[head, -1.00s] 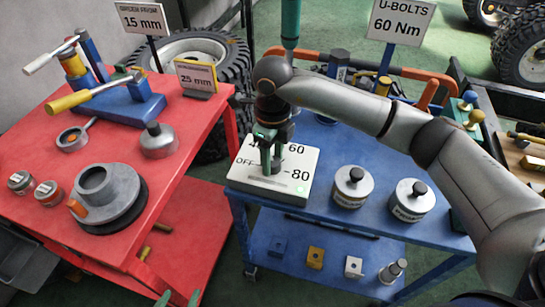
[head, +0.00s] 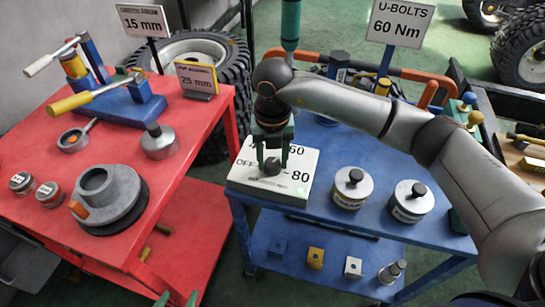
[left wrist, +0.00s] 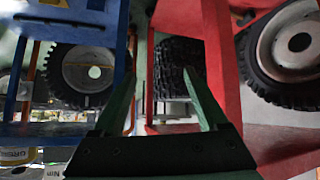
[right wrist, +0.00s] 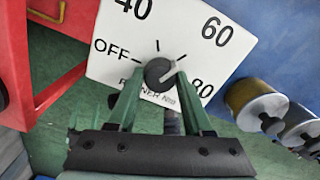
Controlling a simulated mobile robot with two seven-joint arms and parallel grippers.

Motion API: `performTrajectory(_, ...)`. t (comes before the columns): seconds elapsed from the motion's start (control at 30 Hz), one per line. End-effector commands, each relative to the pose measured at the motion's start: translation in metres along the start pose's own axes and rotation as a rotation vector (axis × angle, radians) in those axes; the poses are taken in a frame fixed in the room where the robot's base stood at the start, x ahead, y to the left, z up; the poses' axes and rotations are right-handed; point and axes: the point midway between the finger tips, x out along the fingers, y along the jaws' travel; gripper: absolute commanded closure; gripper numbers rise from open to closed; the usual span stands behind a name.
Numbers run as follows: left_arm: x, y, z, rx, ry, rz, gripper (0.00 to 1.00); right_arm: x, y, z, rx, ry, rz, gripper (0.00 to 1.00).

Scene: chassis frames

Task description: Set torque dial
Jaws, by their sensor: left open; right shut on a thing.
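The torque dial is a dark round knob (right wrist: 160,73) on a white plate (right wrist: 105,62) marked OFF, 40, 60 and 80. Its pale pointer mark points up and right, toward the tick between 60 and 80. My right gripper (right wrist: 161,80) is shut on the knob, one green finger on each side. In the head view the right gripper (head: 271,164) reaches down onto the white dial box (head: 241,181), hiding part of its face. A sign (head: 401,22) reads U-BOLTS 60 Nm. My left gripper (head: 178,298) is open and empty at the bottom edge.
The dial box stands on a blue cart (head: 325,205) beside two metal weights (head: 352,188) with black knobs. A red cart (head: 185,130) at left holds a blue-and-yellow tool, a grey round fixture and small tins. Green floor shows between the carts.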

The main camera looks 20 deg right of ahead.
Motion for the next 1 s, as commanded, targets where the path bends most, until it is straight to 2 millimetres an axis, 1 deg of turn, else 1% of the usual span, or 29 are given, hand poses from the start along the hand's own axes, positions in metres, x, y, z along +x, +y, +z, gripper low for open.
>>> performTrajectory(0.7,-0.013,-0.004,-0.003,-0.003,-0.003,-0.014,0.24,-0.002,0.000,0.000,0.680,0.000,0.000,1.00)
performTrajectory(1.0,-0.020,-0.008,-0.004,-0.008,-0.002,-0.025,0.24,-0.002,0.000,0.000,0.934,0.000,0.001,1.00)
